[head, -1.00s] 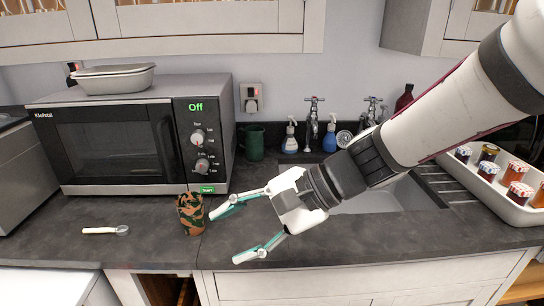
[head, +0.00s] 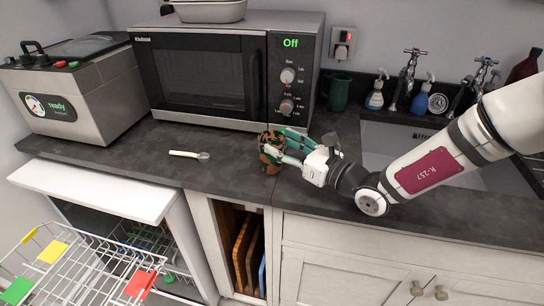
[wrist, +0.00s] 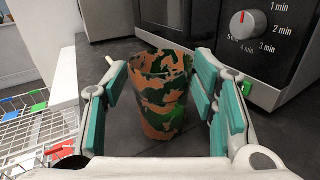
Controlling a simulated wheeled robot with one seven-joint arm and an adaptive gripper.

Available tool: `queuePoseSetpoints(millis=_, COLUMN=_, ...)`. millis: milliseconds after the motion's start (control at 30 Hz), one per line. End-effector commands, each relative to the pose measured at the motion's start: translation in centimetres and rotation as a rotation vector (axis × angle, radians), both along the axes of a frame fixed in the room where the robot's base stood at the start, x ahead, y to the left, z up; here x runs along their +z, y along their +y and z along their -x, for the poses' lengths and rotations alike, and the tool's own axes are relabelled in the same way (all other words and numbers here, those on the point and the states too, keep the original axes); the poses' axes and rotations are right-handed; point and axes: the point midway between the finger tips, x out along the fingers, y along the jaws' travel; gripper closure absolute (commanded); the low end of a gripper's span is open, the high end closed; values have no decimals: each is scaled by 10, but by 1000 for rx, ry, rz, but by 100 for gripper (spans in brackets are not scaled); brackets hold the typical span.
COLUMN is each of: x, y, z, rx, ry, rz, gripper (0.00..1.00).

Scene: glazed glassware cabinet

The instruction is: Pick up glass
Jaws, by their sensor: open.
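The glass (head: 268,155) is a tumbler with a green and orange-brown camouflage pattern. It stands upright on the dark worktop in front of the microwave's right end. In the wrist view the glass (wrist: 160,95) is between the two teal-padded fingers of my gripper (wrist: 163,105), with a visible gap on each side. My gripper (head: 280,151) reaches in from the right in the head view, and its fingers partly cover the glass. My gripper is open and holds nothing.
The microwave (head: 205,75) stands close behind the glass. A spoon (head: 188,154) lies to the left on the worktop (head: 120,150). A green mug (head: 337,92) stands behind, near the sink (head: 400,140). An open dishwasher with a pulled-out rack (head: 80,270) is at lower left.

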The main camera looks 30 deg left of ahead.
Motion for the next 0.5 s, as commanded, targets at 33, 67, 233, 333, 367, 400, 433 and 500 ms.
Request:
queuePoseSetpoints(millis=33, x=-13, y=0, z=0, rx=1, ry=5, rz=0, gripper=47)
queuePoseSetpoints(millis=67, x=-18, y=0, z=0, rx=1, ry=4, rz=-1, gripper=47)
queuePoseSetpoints(millis=233, x=-46, y=0, z=0, rx=1, ry=1, rz=0, gripper=47)
queuePoseSetpoints(millis=333, x=-46, y=8, z=-1, rx=3, ry=-3, rz=0, gripper=47)
queuePoseSetpoints(millis=367, x=-46, y=10, z=-2, rx=3, ry=-3, rz=0, gripper=47)
queuePoseSetpoints(millis=400, x=-46, y=11, z=-3, rx=2, ry=-3, rz=1, gripper=47)
queuePoseSetpoints(millis=433, x=-46, y=12, z=-3, rx=2, ry=-3, rz=1, gripper=47)
queuePoseSetpoints(millis=500, x=-46, y=16, z=-4, rx=2, ry=-3, rz=0, gripper=47)
